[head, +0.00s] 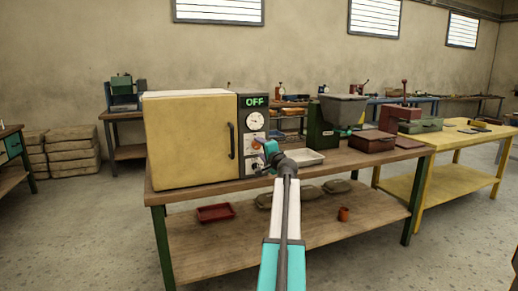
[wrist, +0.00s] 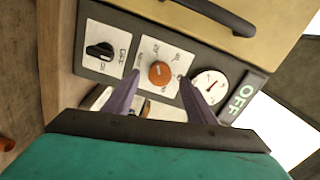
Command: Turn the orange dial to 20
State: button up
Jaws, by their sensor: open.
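In the head view my gripper (head: 264,158) is in front of the panel. The green display (head: 255,102) reads OFF.
The black switch knob (wrist: 100,50), marked OFF and ON, is beside the dial, and a round gauge (wrist: 210,85) is on its other side. The oven's yellow door (head: 188,142) has a black handle (head: 231,141). A metal tray (head: 305,157) lies on the bench to the right.

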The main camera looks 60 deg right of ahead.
jog(key=v, duration=1.1)
jog(key=shift+s+p, duration=0.2)
jog(key=shift+p, duration=0.2)
jog(key=shift+w+a, duration=0.1)
jog(key=shift+w, duration=0.05)
